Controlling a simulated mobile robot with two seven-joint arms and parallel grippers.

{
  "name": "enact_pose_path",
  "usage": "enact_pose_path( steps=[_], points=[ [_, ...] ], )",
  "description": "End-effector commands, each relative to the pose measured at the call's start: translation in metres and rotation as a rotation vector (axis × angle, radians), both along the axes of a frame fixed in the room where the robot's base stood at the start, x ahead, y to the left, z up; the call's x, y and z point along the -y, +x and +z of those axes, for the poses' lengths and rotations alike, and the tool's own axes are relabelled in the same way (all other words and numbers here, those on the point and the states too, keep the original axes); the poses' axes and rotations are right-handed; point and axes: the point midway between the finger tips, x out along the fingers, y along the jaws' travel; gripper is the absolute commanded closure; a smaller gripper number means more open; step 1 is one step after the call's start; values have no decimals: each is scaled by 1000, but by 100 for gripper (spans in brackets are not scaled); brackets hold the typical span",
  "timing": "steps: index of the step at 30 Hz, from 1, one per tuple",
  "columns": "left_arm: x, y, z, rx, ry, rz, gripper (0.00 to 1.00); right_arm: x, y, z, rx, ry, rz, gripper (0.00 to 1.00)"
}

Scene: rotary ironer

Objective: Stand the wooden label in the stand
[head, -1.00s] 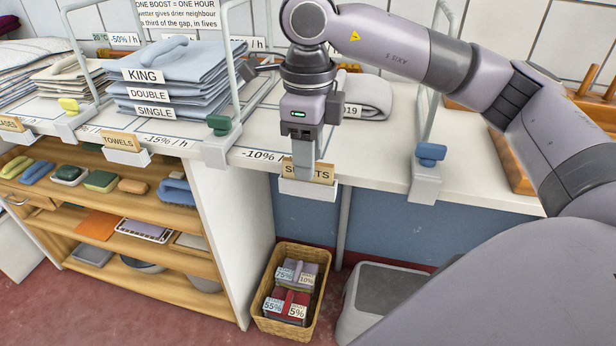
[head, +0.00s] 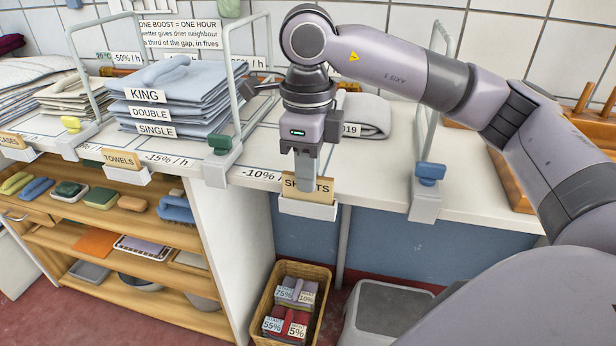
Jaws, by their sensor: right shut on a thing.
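The wooden label (head: 322,190) has dark lettering, partly covered by my gripper finger. It is upright at the counter's front edge. The small white stand (head: 308,210) is on that edge, and its front wall hides the label's lower edge. The label looks to be in the stand, but how deep it sits cannot be told. My right gripper (head: 305,195) points down from above and is shut on the label, its fingers just above the stand's rim. My left gripper is out of view.
Similar stands hold a TOWELS label (head: 121,159) and another at far left. Metal frames with a green clamp (head: 220,144) and a blue clamp (head: 431,171) flank my gripper. Folded blue linen (head: 185,85) lies left. A basket (head: 322,290) stands on the floor below.

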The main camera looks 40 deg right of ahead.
Motion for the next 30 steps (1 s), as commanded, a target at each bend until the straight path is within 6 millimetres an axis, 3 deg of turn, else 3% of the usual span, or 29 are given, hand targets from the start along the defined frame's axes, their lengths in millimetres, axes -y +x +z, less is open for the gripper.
enact_pose_path(
  steps=[7, 10, 18, 24, 30],
  points=[
    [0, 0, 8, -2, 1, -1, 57, -1, 1, 51, 6, 2, 0, 100],
    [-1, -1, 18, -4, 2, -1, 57, 0, 1, 86, 7, 1, -1, 100],
    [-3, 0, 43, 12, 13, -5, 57, 0, 0, 149, 4, -2, 0, 100],
    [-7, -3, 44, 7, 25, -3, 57, 0, 0, 178, 1, 0, 0, 100],
    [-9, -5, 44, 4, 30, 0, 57, 0, 0, 189, 1, -1, 1, 100]
  ],
)
